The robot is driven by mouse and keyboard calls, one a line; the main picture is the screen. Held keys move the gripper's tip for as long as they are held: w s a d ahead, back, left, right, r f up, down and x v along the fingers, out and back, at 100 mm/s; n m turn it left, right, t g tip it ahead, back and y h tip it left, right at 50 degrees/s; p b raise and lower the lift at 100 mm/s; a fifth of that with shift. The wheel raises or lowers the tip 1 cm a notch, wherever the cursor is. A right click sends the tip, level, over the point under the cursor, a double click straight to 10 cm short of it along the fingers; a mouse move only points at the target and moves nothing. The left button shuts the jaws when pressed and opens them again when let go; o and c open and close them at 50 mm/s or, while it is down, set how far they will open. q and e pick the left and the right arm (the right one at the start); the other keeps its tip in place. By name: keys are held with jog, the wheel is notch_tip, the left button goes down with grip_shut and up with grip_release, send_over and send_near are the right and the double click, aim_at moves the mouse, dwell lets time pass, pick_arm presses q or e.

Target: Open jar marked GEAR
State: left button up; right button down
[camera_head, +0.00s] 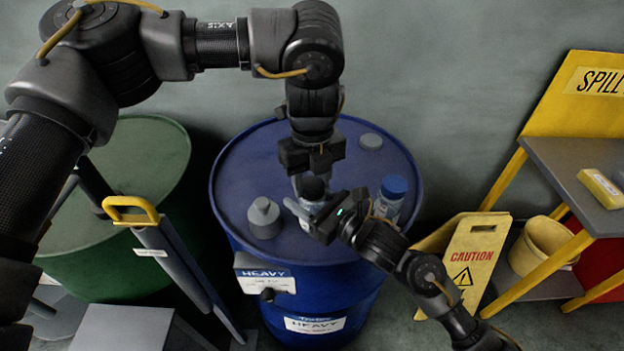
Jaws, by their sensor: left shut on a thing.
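A small jar (306,222) with a dark lid (313,187) and a pale label is at the middle of the blue drum's top. Its label is too small to read, so I cannot tell if it says GEAR. My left gripper (311,181) comes down from above and is shut on the dark lid. My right gripper (318,214) reaches in from the lower right, with its fingers at the jar's body. The fingers and jar overlap, so I cannot tell whether they are clamped on it.
On the blue drum (240,165) stand a grey capped container (264,220), a clear jar with a blue lid (390,197) and a grey bung (371,141). A green drum (150,165) stands left. A yellow caution sign (472,258), bucket (543,245) and spill station (580,100) stand right.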

pick_arm(q)
jog(key=n, duration=0.5)
jog(key=shift+c, duration=0.2)
jog(key=n, duration=0.4)
jog(key=shift+n, duration=0.4)
jog(key=n, duration=0.4)
jog(key=shift+n, duration=0.3)
jog(key=n, duration=0.3)
jog(key=shift+r, duration=0.1)
jog(key=shift+r, duration=0.25)
jog(key=shift+r, duration=0.85)
